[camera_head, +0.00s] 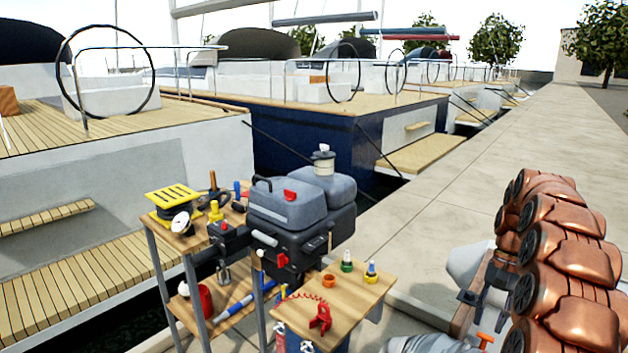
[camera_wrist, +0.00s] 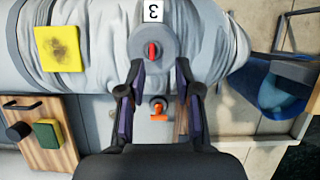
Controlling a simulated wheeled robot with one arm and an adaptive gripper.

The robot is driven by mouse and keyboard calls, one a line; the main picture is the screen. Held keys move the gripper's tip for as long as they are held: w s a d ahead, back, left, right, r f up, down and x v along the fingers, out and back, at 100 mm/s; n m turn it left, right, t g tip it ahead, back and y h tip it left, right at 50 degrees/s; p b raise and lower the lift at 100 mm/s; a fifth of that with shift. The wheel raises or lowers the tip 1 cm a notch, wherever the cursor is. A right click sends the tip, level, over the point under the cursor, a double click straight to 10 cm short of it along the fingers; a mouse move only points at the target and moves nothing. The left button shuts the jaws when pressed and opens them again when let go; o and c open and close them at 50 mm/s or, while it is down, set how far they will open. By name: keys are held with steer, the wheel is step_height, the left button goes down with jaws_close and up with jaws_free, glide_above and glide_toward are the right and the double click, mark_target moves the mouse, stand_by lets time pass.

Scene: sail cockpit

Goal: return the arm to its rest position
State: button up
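In the wrist view my gripper (camera_wrist: 159,68) has its two dark fingers spread apart, with a clear gap and nothing held between the pads. Beyond the fingertips is a round grey cap with a red handle (camera_wrist: 152,50) on a large grey wrapped body (camera_wrist: 85,40). An orange-handled fitting (camera_wrist: 159,110) shows through the gap, and it also appears in the head view (camera_head: 485,338). In the head view the copper-coloured links of my arm (camera_head: 570,260) fill the right side, folded close together, and hide part of the area around the gripper.
In the head view a wooden workstand (camera_head: 345,305) with tools and a dark outboard-like unit (camera_head: 300,215) stands left of the arm. Moored boats (camera_head: 320,120) lie behind it. The pale dock (camera_head: 480,160) is clear. A blue bucket-like container (camera_wrist: 280,92) is right in the wrist view.

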steer(key=s+a+r+n+h, duration=0.1)
steer(key=s+a+r+n, duration=0.15)
steer(key=s+a, duration=0.45)
steer(key=s+a+r+n, duration=0.25)
steer(key=s+a, duration=0.25)
steer(key=a, duration=0.3)
steer(key=s+a+f+n+h, duration=0.1)
steer(key=s+a+f, duration=0.15)
steer(key=s, duration=0.85)
steer(key=s+a+f+n+h, duration=0.15)
steer(key=s+a, duration=0.25)
steer(key=s, duration=0.7)
step_height(320, 180, up, 13)
steer(key=t+p, duration=0.1)
steer(key=p, duration=1.1)
steer(key=shift+w+r+t+y+p, duration=0.15)
steer(key=shift+w+t+y+p, duration=0.1)
steer(key=shift+t+y+p, duration=0.1)
